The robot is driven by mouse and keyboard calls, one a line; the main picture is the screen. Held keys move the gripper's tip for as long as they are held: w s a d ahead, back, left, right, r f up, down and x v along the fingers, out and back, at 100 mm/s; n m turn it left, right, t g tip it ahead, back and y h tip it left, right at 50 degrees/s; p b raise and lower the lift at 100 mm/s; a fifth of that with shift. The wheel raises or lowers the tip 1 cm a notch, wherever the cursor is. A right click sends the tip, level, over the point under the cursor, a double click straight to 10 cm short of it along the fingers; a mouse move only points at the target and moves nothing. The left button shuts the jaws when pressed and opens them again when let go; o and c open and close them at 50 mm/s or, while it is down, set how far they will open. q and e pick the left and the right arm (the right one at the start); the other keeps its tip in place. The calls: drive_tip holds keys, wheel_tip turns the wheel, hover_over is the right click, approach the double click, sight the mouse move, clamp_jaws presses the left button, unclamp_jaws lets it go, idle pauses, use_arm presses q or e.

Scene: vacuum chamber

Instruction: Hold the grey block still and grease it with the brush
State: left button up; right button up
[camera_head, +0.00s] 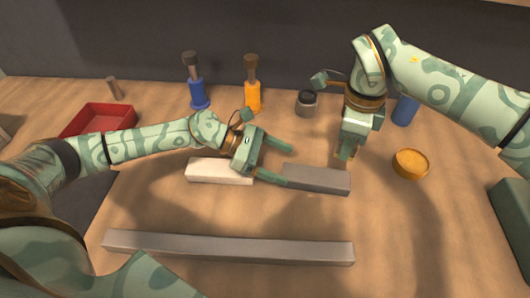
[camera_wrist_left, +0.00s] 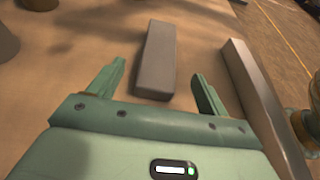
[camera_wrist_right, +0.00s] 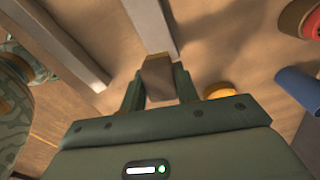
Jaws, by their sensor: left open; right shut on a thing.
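The grey block (camera_head: 318,180) lies flat on the table in the middle of the head view. My left gripper (camera_head: 288,165) is open at the block's left end. In the left wrist view the block (camera_wrist_left: 157,55) lies ahead, its near end between the spread fingers; I see a gap on both sides. My right gripper (camera_head: 346,154) points down just behind the block's right end. In the right wrist view it is shut on a brown piece, which looks like part of the brush (camera_wrist_right: 158,76), its tip close to the grey block (camera_wrist_right: 150,20). In the head view the brush is mostly hidden.
A pale block (camera_head: 218,174) lies under my left gripper. A long grey bar (camera_head: 230,248) crosses the front. An orange dish (camera_head: 410,163) and a blue cylinder (camera_head: 404,111) stand right. Blue (camera_head: 197,92) and orange (camera_head: 252,97) items, a dark jar (camera_head: 306,103) and red tray (camera_head: 97,121) are behind.

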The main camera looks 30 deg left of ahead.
sight(311, 174)
use_arm(q)
drive_tip(key=x, duration=0.8)
drive_tip(key=shift+r, duration=0.1)
drive_tip(key=c, duration=1.3)
